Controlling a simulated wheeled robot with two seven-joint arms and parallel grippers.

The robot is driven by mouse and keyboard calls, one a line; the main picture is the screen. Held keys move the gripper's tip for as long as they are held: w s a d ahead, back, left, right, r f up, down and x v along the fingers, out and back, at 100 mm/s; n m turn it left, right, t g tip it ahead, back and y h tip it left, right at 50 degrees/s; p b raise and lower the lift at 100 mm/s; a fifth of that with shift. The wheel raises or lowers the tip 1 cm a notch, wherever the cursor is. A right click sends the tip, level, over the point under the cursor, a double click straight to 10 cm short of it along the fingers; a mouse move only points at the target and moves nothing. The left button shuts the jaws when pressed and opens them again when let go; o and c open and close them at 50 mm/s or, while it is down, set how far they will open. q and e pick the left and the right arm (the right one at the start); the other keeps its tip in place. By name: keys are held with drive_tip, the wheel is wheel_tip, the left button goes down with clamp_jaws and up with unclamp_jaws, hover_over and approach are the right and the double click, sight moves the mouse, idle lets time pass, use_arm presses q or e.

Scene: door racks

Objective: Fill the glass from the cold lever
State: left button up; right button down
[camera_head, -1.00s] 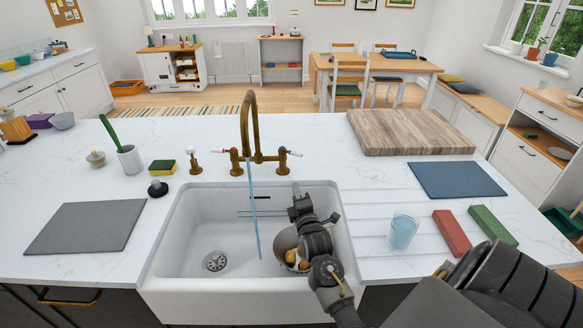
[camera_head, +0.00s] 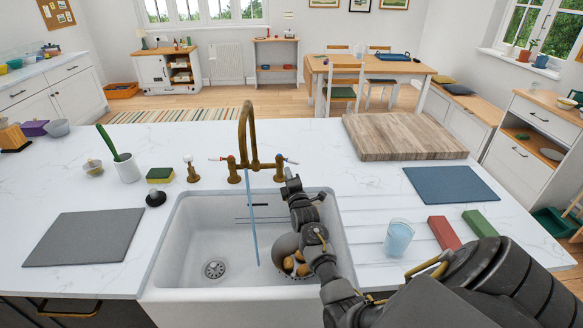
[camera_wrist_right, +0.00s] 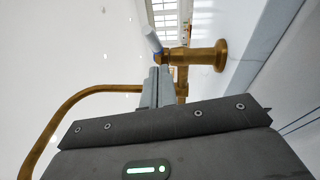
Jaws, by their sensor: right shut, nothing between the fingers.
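The brass tap (camera_head: 246,130) stands behind the white sink. A thin blue stream of water (camera_head: 252,225) runs from its spout into the basin. A pale-tipped lever (camera_head: 290,161) sits on the tap's right side; a pale blue handle (camera_wrist_right: 152,38) shows in the wrist view just beyond my fingertips. My right gripper (camera_head: 289,176) is shut and empty, just in front of that lever; I cannot tell whether it touches. The glass (camera_head: 398,238) stands upright on the counter right of the sink, apart from the stream, with bluish contents. My left gripper is not in view.
A metal bowl with brown round items (camera_head: 291,262) sits in the sink under my right forearm. Red (camera_head: 444,233) and green (camera_head: 480,223) blocks lie right of the glass. A wooden board (camera_head: 402,136) and a blue mat (camera_head: 450,185) lie behind.

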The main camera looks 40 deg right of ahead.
drive_tip(key=shift+w+d+r, duration=0.1)
drive_tip(key=shift+w+d, duration=0.1)
drive_tip(key=shift+d, duration=0.3)
drive_tip(key=shift+w+d+r, duration=0.1)
drive_tip(key=shift+w+d, duration=0.1)
drive_tip(key=shift+d, duration=0.3)
